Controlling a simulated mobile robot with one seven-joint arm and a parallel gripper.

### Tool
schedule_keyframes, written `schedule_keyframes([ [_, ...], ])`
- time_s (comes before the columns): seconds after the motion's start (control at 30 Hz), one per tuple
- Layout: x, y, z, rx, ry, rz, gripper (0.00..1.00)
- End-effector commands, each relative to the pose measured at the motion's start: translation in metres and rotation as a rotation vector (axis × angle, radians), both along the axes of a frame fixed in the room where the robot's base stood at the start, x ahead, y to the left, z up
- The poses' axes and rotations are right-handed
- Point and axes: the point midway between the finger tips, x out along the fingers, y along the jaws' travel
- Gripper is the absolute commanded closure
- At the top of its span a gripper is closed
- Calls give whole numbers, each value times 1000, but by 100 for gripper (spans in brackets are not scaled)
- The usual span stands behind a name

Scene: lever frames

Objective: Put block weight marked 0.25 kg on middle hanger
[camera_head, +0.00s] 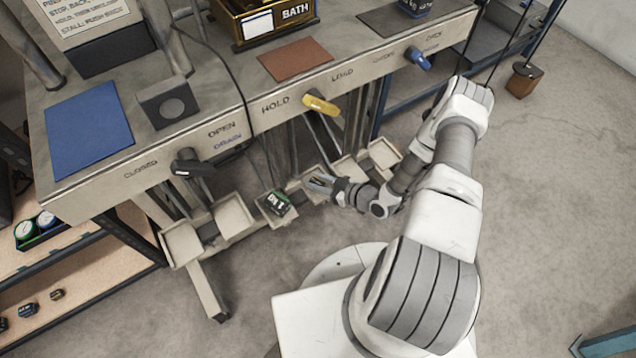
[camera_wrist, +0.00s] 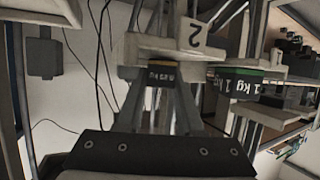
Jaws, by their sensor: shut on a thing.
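My gripper (camera_head: 322,183) is shut on a small dark block near the front of the hanger trays, below the yellow lever. In the wrist view this block (camera_wrist: 161,76) shows a yellow band and a small blurred label ending in kg, which looks like 0.25 kg. It sits between the fingertips (camera_wrist: 160,92), close to a pale hanger part (camera_wrist: 193,36) marked 2. A green-topped 1 kg block (camera_wrist: 237,88) is beside it; it also shows in the head view (camera_head: 278,203), on a tray left of my gripper. Whether the held block touches a tray is unclear.
The bench front carries a black lever (camera_head: 192,165), a yellow lever (camera_head: 320,104) and a blue lever (camera_head: 418,59). Several pale trays hang below, including one (camera_head: 182,243) at far left and one (camera_head: 384,153) at right. A shelf (camera_head: 80,285) holds small weights at left.

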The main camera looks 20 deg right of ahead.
Motion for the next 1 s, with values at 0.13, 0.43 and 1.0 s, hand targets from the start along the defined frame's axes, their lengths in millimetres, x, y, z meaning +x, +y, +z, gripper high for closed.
schedule_keyframes([
  [0.13,1,0,1,1,-2,0,100],
  [0.43,0,0,-3,1,-1,0,53],
  [1.0,-5,-6,5,0,0,-2,34],
])
